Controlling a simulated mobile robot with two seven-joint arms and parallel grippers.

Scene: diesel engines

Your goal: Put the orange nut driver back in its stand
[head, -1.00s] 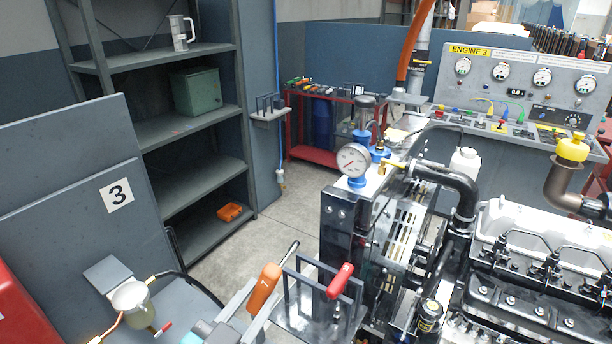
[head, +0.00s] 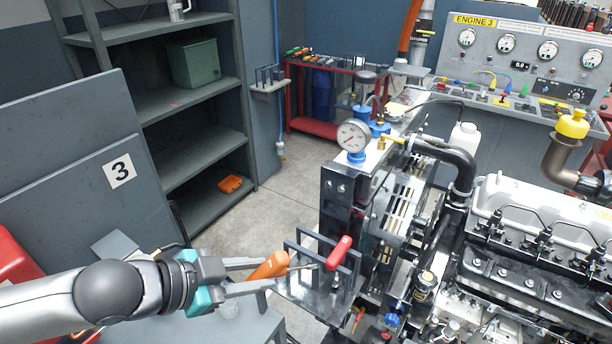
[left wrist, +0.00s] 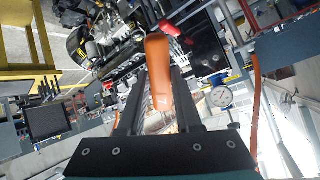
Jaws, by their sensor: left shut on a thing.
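The orange nut driver (head: 269,266) is held by its handle in my left gripper (head: 266,273), which is shut on it. It lies nearly level in the head view, its thin shaft pointing right toward the stand. The stand (head: 308,292) is a dark plate with upright bars, and a red-handled driver (head: 340,252) stands in it. The shaft tip overlaps the stand's bars in the picture; I cannot tell whether they touch. My right gripper is not in view.
The engine (head: 520,250) fills the right, with a pressure gauge (head: 353,137) behind the stand. A grey shelf unit (head: 205,158) and a panel marked 3 (head: 90,170) stand at left. Bare floor (head: 275,195) shows between shelf and engine.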

